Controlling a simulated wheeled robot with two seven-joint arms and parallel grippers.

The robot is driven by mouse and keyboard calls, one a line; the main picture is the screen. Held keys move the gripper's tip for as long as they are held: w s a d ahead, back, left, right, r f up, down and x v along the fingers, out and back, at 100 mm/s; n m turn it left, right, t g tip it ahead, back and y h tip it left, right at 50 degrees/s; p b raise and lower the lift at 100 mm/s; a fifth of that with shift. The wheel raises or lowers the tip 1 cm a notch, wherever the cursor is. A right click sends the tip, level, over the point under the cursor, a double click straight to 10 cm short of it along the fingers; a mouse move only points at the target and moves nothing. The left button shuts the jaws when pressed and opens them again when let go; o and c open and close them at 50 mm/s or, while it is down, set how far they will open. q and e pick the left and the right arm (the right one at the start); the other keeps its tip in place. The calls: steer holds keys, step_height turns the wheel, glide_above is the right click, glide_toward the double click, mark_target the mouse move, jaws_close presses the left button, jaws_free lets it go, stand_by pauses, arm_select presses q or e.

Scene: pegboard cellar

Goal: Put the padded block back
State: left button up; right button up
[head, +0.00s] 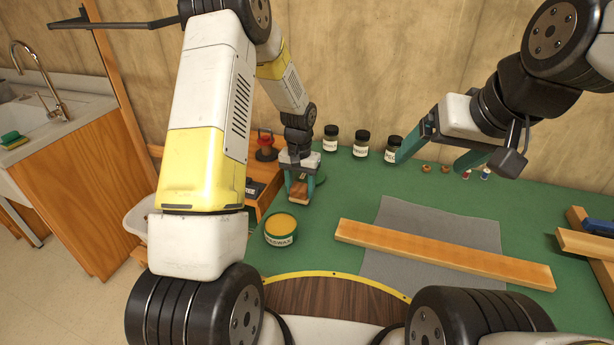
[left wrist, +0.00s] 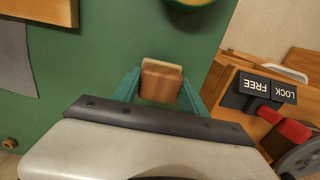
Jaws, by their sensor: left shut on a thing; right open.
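The padded block (head: 299,198) is a small brown wooden block with a pale pad layer along one side. It sits between the teal fingers of my left gripper (head: 300,190), which is shut on it. The left wrist view shows the block (left wrist: 161,82) clasped between both fingers, over the green tabletop near its left edge. I cannot tell whether it touches the top. My right gripper (head: 431,163) is open and empty above the back of the green top.
An open tin (head: 281,238) stands just in front of the left gripper. Several dark jars, one a dark jar (head: 330,139), line the back. A wooden plank (head: 440,255) lies across a grey cloth (head: 400,217). A wooden unit with a LOCK/FREE plate (left wrist: 270,91) adjoins the left edge.

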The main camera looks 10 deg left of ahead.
arm_select(q)
steer(key=shift+f, duration=0.7)
steer(key=shift+f, duration=0.15)
steer(key=o, duration=1.3)
